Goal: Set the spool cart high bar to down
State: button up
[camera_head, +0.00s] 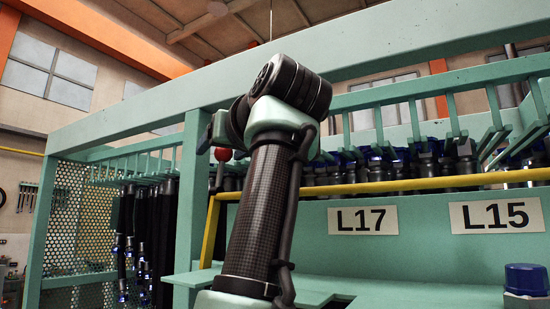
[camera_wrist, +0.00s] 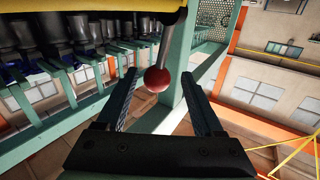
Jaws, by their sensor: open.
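The green spool cart (camera_head: 195,180) has a yellow bar (camera_head: 400,188) running across its front, with a yellow side arm sloping down at the left. A red ball knob (camera_head: 222,154) stands on a thin rod near the bar's left end. In the wrist view the yellow bar (camera_wrist: 100,12) crosses the top left, and the red knob (camera_wrist: 157,79) hangs on its grey rod. My gripper (camera_wrist: 159,75) is open, one dark finger on each side of the knob, with gaps visible. In the head view my arm covers part of the bar and most of the gripper.
Dark hoses with blue fittings line the rack behind the bar. Labels L17 (camera_head: 362,220) and L15 (camera_head: 496,216) are on the green panel below. A blue cap (camera_head: 527,279) sits at the lower right. A green perforated panel (camera_head: 70,220) stands at the left.

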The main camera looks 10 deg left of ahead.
jog(key=shift+w+a+f, duration=0.15)
jog(key=shift+w+f, duration=0.1)
jog(key=shift+w, duration=0.4)
jog(key=shift+s+r, duration=0.15)
jog(key=shift+s, duration=0.1)
jog(key=c, duration=0.5)
grip_shut()
